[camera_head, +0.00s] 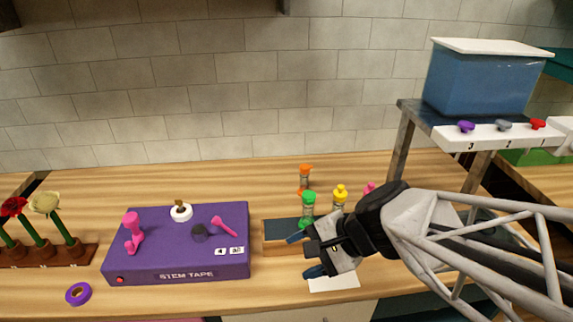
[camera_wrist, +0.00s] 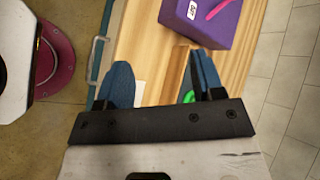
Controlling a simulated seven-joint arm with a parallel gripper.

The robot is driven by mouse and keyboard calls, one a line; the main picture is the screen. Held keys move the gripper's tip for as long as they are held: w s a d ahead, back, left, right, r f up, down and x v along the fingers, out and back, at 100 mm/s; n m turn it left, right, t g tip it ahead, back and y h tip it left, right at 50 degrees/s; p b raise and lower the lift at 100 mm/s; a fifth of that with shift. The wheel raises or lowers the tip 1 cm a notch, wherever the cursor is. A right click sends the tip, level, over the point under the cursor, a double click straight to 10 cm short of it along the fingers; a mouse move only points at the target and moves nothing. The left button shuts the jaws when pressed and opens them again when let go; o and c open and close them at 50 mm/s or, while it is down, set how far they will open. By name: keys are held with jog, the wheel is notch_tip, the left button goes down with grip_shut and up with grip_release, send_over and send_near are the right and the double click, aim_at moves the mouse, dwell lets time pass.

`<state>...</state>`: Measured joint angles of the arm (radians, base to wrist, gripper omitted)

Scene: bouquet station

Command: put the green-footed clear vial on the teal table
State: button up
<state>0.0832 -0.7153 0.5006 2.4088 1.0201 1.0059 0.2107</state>
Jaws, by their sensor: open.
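The clear vial with green ends (camera_head: 308,209) stands upright in the dark-topped wooden tray, just behind my gripper. My gripper (camera_head: 306,254) is open and empty, with blue fingers spread in front of the tray. In the wrist view, my gripper (camera_wrist: 160,78) has a bit of green (camera_wrist: 188,98) partly hidden beside its right finger; it looks like part of the vial. A teal surface (camera_head: 564,66) shows at the far right edge in the head view, mostly cut off. I cannot tell whether it is the teal table.
Orange (camera_head: 305,178), yellow (camera_head: 340,195) and pink (camera_head: 370,187) vials stand near the green one. A wooden tray (camera_head: 283,250) and purple stem-tape box (camera_head: 180,263) lie left. A metal stand (camera_head: 403,135) bears a blue bin (camera_head: 480,80). Flowers (camera_head: 44,203) stand far left.

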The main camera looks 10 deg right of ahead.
aim_at(312, 214)
jog(key=shift+w+d+f+m+t, duration=1.05)
jog(key=shift+w+m+t, duration=1)
jog(key=shift+m, duration=1.2)
jog(key=shift+w+d+f+m+t, duration=1.05)
jog(key=shift+w+m+t, duration=0.95)
jog(key=shift+m, duration=1.3)
jog(key=shift+w+d+f+m+t, duration=1.05)
jog(key=shift+w+m+t, duration=1)
jog(key=shift+m, duration=1.2)
jog(key=shift+s+d+r, duration=0.15)
jog(key=shift+r, duration=0.1)
jog(key=shift+x, duration=1.3)
jog(key=shift+x, duration=2.65)
jog(key=shift+c, duration=0.2)
